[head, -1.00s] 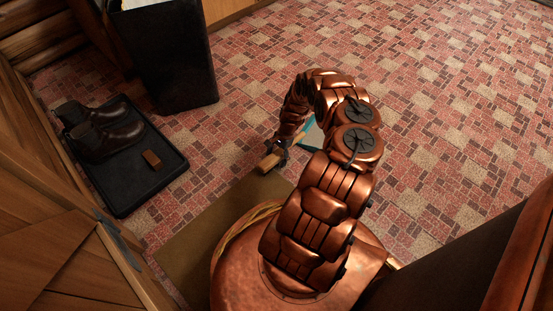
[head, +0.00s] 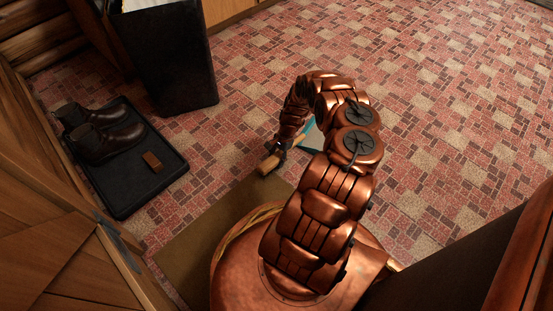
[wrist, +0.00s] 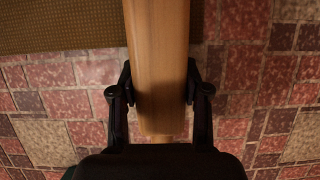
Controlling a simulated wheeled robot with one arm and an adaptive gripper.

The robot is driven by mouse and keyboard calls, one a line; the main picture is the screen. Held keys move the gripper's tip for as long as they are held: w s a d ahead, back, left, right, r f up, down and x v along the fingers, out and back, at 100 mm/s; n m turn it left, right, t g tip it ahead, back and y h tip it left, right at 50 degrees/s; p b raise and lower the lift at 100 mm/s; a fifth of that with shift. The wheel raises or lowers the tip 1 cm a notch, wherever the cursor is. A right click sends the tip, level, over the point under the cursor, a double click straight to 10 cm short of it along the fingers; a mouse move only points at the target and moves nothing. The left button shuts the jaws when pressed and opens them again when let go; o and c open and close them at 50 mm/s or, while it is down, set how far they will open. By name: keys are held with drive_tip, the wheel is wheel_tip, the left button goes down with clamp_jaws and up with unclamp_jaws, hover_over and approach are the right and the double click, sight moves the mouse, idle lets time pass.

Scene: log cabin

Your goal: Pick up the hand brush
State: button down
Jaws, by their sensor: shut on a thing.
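The hand brush (wrist: 159,60), a long pale wooden piece, runs up from between my fingers to the top edge of the wrist view. My gripper (wrist: 159,85) is shut on it, one dark finger pressed against each long side. In the head view the brush (head: 268,165) sticks out to the lower left of my gripper (head: 277,152), over or beside the mat's far corner. Its bristles are not visible. I cannot tell whether it touches the floor.
An olive mat (head: 200,235) lies in front of my base. A black bin (head: 175,65) stands behind. A blue item (head: 313,137) is partly hidden by my arm.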

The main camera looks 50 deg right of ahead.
sight(275, 158)
drive_tip(key=shift+r+p, duration=0.45)
drive_tip(key=shift+r, duration=0.15)
wheel_tip(275, 158, up, 3)
drive_tip(key=shift+a+f+p, duration=0.1)
drive_tip(key=shift+f+p, duration=0.05)
drive_tip(key=shift+p, duration=0.85)
drive_tip(key=s+p, duration=0.2)
drive_tip(key=s, duration=0.3)
drive_tip(key=s+p, duration=0.1)
drive_tip(key=s, duration=0.4)
drive_tip(key=s+r+p, duration=0.1)
drive_tip(key=s+p, duration=0.1)
drive_tip(key=s, duration=0.4)
drive_tip(key=shift+a+p, duration=0.1)
drive_tip(key=shift+p, duration=0.25)
